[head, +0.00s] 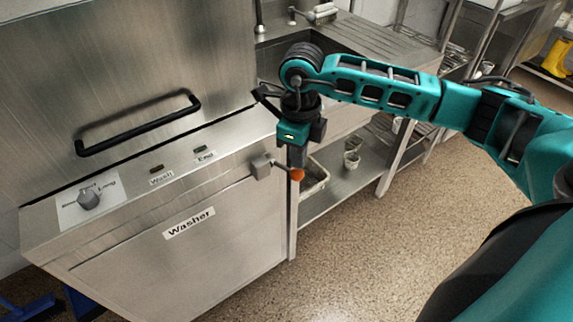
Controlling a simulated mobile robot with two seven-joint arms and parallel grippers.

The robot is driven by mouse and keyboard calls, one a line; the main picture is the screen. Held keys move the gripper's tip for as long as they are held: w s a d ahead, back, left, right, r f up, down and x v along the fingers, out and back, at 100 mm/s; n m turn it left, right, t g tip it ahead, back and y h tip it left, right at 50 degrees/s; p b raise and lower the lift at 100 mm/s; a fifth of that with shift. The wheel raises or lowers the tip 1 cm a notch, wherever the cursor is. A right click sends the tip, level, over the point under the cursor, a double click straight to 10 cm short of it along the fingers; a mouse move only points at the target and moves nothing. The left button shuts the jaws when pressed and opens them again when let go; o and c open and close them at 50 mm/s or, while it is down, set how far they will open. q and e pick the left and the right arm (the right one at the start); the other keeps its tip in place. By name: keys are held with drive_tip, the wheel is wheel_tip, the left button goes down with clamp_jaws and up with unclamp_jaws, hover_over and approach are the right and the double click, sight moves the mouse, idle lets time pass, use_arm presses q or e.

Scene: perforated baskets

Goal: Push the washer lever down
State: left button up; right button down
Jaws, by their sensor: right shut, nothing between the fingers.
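The washer (180,245) is a large steel box with a "Washer" label on its front. Its lever (281,168) sticks out to the right from a grey block at the front's upper right corner and ends in an orange knob (297,175). My right gripper (294,162) points down at the lever and is shut and empty. Its fingertips overlap the lever near the knob in the head view. I cannot tell whether they touch it. My left gripper is out of view.
A black bar handle (138,124) runs across the washer hood. A grey dial (88,199) sits on the sloped control panel. A steel sink counter (375,50) with a lower shelf stands to the right. The speckled floor (390,240) in front is clear.

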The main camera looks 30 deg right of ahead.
sight(298, 175)
idle(0.5)
drive_tip(key=shift+f+b, duration=0.6)
drive_tip(key=shift+f, duration=0.1)
drive_tip(key=shift+s+f+b, duration=0.1)
drive_tip(key=shift+f+b, duration=0.55)
drive_tip(key=shift+f, duration=0.15)
drive_tip(key=shift+f+b, duration=1.4)
drive_tip(key=shift+f, duration=0.3)
drive_tip(key=shift+f+b, duration=0.5)
drive_tip(key=shift+f, duration=0.15)
use_arm(q)
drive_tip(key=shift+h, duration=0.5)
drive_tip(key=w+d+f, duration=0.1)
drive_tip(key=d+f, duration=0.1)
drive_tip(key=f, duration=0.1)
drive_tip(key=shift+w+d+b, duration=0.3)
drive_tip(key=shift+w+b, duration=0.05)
drive_tip(key=shift+b, duration=0.05)
use_arm(e)
drive_tip(key=shift+f, duration=0.55)
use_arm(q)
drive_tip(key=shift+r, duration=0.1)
